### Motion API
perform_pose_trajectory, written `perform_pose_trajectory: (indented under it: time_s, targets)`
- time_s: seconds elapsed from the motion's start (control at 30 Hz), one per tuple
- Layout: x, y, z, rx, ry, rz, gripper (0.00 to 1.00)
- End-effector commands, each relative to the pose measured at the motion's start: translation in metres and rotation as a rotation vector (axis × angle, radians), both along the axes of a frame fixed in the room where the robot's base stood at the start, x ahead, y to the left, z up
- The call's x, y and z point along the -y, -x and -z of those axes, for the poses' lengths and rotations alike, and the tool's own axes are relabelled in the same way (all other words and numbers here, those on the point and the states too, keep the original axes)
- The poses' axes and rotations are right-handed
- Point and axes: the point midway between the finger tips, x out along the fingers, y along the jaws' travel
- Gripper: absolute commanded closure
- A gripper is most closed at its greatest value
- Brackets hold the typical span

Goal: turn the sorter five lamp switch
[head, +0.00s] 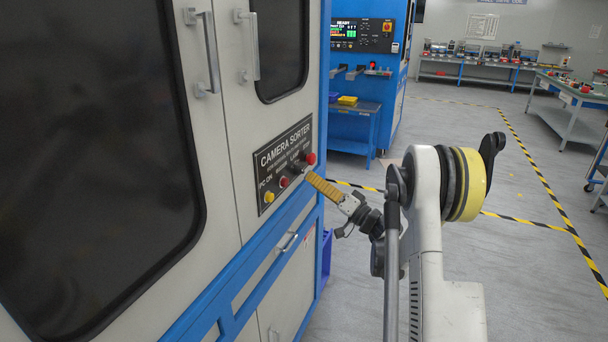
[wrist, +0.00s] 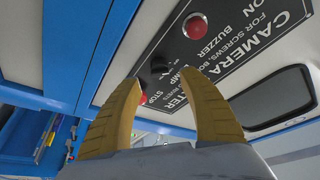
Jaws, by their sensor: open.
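The dark label panel marked CAMERA SORTER (head: 282,160) is on the white cabinet front. Its black lamp switch (head: 294,168) sits between two red buttons and is partly hidden by my gripper (head: 309,176) in the head view. In the wrist view, the black switch (wrist: 160,65) shows just beyond and between the fingertips, near the lettering LAMP. My gripper (wrist: 163,79) is open, with two yellow fingers apart and nothing between them. The fingertips are close to the panel; I cannot tell whether they touch it. Which way the switch points is too small to tell.
The red stop button (head: 310,158) is right beside the fingertips. A red buzzer button (head: 283,182) and a yellow button (head: 268,197) lie to the left. Door handles (head: 205,52) stick out above, and a small drawer handle (head: 289,242) below. The floor at right is open.

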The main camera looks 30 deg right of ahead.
Motion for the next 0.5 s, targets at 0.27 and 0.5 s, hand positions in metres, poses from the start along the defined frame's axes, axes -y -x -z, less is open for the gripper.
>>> perform_pose_trajectory:
  time_s: [0.27, 0.5]
  targets:
    - [0.02, 0.049, 0.015, -0.001, 0.001, 0.002, 0.51]
    - [0.024, 0.061, 0.019, -0.001, 0.001, 0.0, 0.51]
